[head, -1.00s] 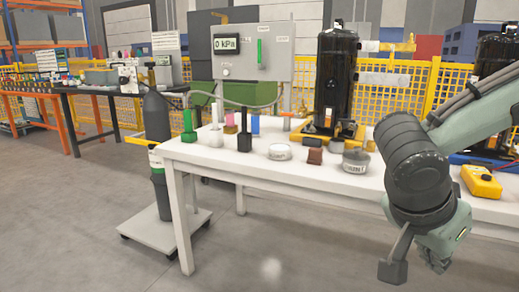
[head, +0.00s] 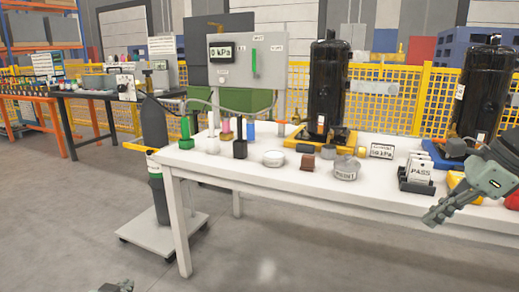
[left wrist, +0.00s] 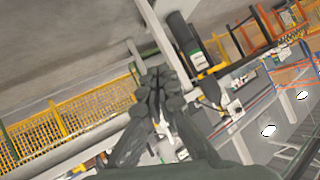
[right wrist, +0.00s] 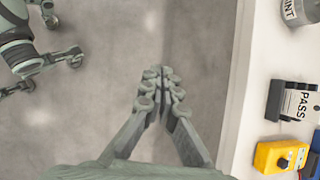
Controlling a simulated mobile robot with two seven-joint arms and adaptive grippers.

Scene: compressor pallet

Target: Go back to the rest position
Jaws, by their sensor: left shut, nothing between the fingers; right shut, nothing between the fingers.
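My right gripper (head: 438,214) is at the right of the head view, in front of the white table's (head: 330,192) front edge. In the right wrist view its fingers (right wrist: 160,85) are together and empty, with floor behind them and the table edge to the right. Only the tip of my left gripper (head: 118,286) shows at the bottom left of the head view, over bare floor. In the left wrist view its fingers (left wrist: 155,92) are together with nothing between them.
A black compressor (head: 330,85) stands on the table behind small parts. A PASS card holder (head: 417,176) and a yellow box (right wrist: 280,156) are near my right gripper. A gas cylinder (head: 158,150) stands on a wheeled base (head: 162,238) at left. Floor in front is clear.

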